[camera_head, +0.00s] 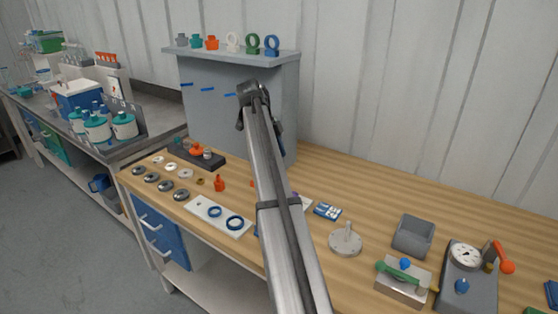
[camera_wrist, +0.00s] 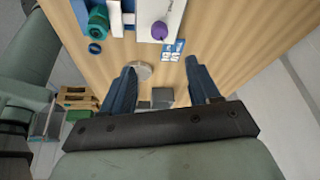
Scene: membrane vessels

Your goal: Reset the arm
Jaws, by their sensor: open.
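My gripper shows in the wrist view (camera_wrist: 160,66) with its two blue fingers wide apart and nothing held between them. Wood tabletop and small items lie beyond the fingers. In the head view my arm reaches up over the wooden bench (camera_head: 365,195), its dark wrist joint in front of the grey stand. There my arm mostly hides the gripper, and the fingertips cannot be made out.
A grey stand (camera_head: 215,115) carries several coloured rings on its top shelf. The bench's back right is clear.

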